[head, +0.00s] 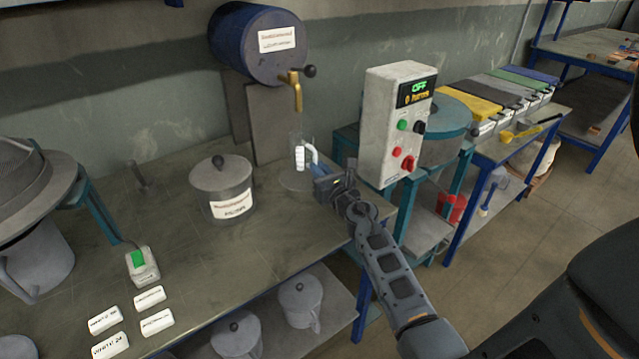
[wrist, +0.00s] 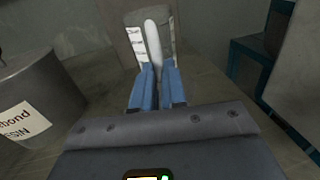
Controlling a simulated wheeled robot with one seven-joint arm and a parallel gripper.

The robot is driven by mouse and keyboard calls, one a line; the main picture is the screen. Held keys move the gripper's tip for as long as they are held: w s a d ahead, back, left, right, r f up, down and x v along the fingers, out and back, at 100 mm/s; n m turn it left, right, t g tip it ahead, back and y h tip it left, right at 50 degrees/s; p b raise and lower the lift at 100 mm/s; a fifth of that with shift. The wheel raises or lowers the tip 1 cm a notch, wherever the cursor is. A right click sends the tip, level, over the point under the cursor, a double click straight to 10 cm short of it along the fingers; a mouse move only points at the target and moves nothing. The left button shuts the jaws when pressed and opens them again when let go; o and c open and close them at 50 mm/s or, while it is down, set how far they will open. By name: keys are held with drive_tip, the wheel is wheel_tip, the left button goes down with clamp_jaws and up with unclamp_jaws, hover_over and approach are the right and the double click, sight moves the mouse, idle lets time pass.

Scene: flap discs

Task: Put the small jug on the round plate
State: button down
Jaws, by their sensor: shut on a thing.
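The small jug is see-through, with white markings, and stands upright below the brass tap in the head view (head: 299,158). In the wrist view its grey body (wrist: 133,37) shows behind a pale upright handle. My gripper (head: 312,160) comes in from the right, and its blue fingers (wrist: 156,72) are closed on the handle. The round plate (head: 289,184) is a thin grey disc on the bench, directly under the jug in the head view. I cannot tell whether the jug's base touches the plate.
A dark blue drum (head: 245,45) with the brass tap (head: 296,92) hangs above. A lidded grey pot (head: 222,180) stands left of the plate. A control box (head: 392,125) stands close to the right.

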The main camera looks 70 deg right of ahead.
drive_tip(key=shift+f+b, duration=1.1)
drive_tip(key=shift+f, duration=0.5)
drive_tip(key=shift+f, duration=0.1)
drive_tip(key=shift+f, duration=0.15)
drive_tip(key=c, duration=1.2)
unclamp_jaws()
